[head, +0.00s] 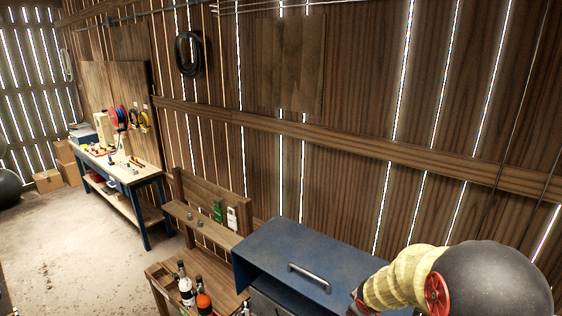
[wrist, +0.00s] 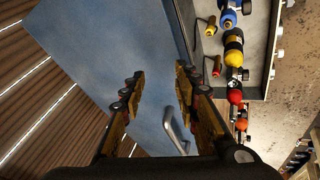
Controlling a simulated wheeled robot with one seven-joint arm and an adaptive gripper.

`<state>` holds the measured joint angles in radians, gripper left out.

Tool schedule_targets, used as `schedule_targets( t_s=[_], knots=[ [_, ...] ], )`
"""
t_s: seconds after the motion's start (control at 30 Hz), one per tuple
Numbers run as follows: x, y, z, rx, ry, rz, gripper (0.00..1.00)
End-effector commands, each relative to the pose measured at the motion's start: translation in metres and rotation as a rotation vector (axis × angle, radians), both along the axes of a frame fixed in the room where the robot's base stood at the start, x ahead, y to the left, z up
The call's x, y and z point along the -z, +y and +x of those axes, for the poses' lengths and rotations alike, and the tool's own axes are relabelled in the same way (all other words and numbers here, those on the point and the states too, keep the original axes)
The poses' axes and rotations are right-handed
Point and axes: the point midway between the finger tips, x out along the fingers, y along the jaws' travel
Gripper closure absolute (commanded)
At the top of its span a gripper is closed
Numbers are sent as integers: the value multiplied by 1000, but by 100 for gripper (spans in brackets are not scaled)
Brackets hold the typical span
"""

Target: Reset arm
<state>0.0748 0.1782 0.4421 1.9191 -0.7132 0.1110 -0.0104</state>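My gripper (wrist: 158,74) shows in the wrist view, its two dark, yellow-sided fingers spread apart with an empty gap between them. Beyond the fingers is the flat blue top of a metal toolbox (wrist: 95,50), with a silver handle (wrist: 175,132) low in the view. The gripper touches nothing that I can see. In the head view the blue toolbox (head: 290,245) stands at the lower middle with its handle (head: 309,277) on top. The gripper's fingers cannot be made out in the head view.
A grey-rimmed tray (wrist: 268,50) with coloured tools lies right of the blue top. A wooden bench (head: 165,275) with bottles stands left of the toolbox. A workbench (head: 140,180) stands farther back. The plank wall (head: 340,180) rises behind. Open floor (head: 60,250) lies left.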

Motion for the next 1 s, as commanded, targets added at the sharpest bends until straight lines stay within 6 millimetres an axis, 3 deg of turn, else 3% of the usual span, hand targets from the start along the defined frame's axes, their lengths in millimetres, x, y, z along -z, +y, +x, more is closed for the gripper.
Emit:
schedule_targets(
  t_s=[0.1,0.23,0.4,0.6,0.8,1.0],
  knots=[
    [-5,-15,-59,176,82,1,69],
    [-14,-15,-124,336,156,35,69],
    [-17,3,-205,484,220,120,69],
    [-8,33,-279,569,236,238,69],
    [8,57,-321,576,161,348,69],
    [13,63,-334,539,25,398,69]
  ],
)
